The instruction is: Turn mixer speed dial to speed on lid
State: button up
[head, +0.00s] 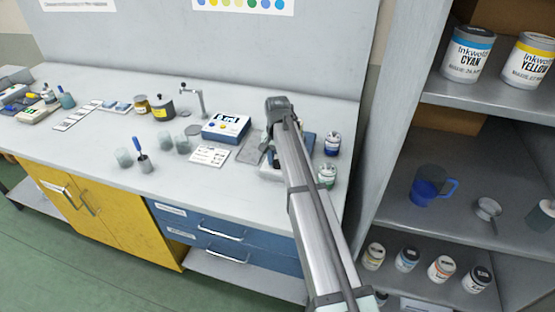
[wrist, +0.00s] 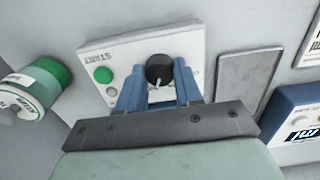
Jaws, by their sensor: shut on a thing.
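In the wrist view, the mixer's white control panel (wrist: 95,62) carries a round black speed dial (wrist: 159,66) with a pale pointer mark. A green button (wrist: 103,75) and the word START are left of the dial. My gripper (wrist: 157,80) is shut on the dial, with one blue finger on each side. In the head view the jar (head: 326,175) shows right of my arm. My arm hides the dial and most of the mixer there.
A printed card (head: 209,156), glass beakers and a metal tap (head: 195,98) are further left. A shelf unit (head: 400,130) rises close on the right.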

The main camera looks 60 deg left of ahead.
aim_at(277, 162)
jog(key=o, duration=1)
jog(key=shift+o, duration=0.2)
jog(key=shift+r, duration=0.1)
notch_tip(277, 162, up, 14)
jog(key=shift+f, duration=0.2)
